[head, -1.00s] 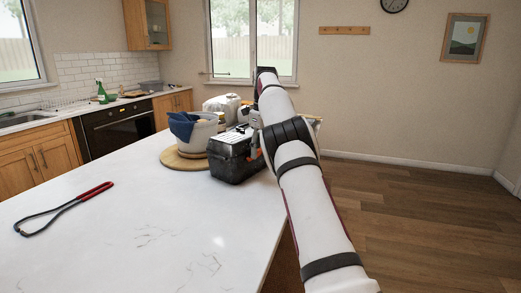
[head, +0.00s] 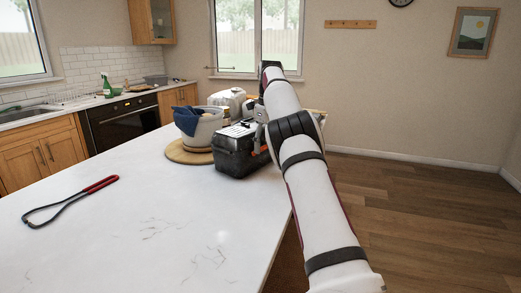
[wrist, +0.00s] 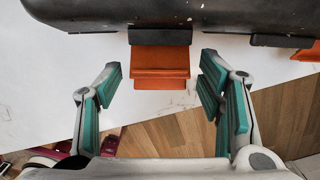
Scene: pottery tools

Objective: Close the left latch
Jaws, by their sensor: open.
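A black toolbox (head: 235,158) stands on the white counter, its far right side hidden behind my arm in the head view. In the wrist view, the toolbox (wrist: 220,14) fills the top edge. One orange latch (wrist: 160,60) sticks out from its side at the centre, below a dark mount. A second orange latch (wrist: 308,52) is cut off at the right edge. My gripper (wrist: 162,75) is open, with one teal-padded finger on each side of the central latch and a gap to both. Its fingers are hidden in the head view.
A pale pot with a blue cloth (head: 198,128) stands on a round wooden board (head: 178,154) left of the toolbox. A red-handled loop tool (head: 72,199) lies at the counter's left. The counter's near part (head: 160,225) is clear; the wooden floor lies right.

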